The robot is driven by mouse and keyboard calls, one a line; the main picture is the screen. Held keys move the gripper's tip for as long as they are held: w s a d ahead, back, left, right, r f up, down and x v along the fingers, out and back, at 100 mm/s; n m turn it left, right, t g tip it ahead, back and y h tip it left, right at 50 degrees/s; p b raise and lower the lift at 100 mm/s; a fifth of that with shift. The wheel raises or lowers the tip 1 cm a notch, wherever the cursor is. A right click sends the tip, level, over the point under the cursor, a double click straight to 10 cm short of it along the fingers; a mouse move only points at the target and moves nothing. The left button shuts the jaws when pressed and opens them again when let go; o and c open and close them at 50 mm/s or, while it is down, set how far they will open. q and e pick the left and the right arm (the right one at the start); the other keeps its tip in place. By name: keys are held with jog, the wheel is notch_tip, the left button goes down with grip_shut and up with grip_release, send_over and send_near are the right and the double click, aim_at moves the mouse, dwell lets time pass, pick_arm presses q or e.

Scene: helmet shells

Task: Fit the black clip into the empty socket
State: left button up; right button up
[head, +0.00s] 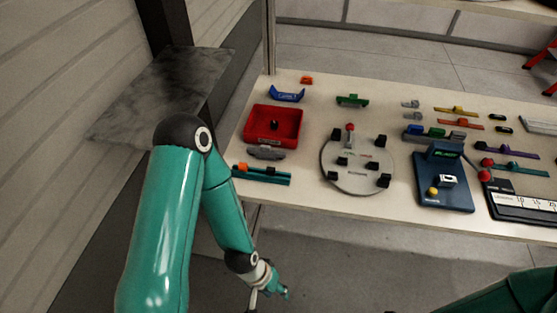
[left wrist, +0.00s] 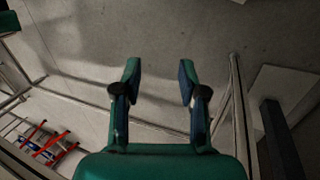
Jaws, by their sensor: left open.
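A small black piece (head: 274,125) sits in the red tray (head: 298,113) on the table; it may be the black clip, but it is too small to be sure. A round grey plate (head: 372,160) right of the tray carries several black blocks and a red-topped piece (head: 350,130). I cannot make out which spot is the empty socket. My left gripper (head: 268,291) hangs in front of the table's near edge, below the tray, apart from everything. In the left wrist view its fingers (left wrist: 160,80) are spread and empty above bare floor. My right gripper is not in view.
The table (head: 300,208) also holds a blue bracket (head: 287,94), a grey piece (head: 266,153), a teal-orange strip (head: 262,175), a dark blue fixture (head: 443,190) and several coloured strips at right. A grey slab (head: 165,85) stands at left. The table's front strip is clear.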

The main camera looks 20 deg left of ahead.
pick_arm(q)
jog(key=shift+w, duration=0.3)
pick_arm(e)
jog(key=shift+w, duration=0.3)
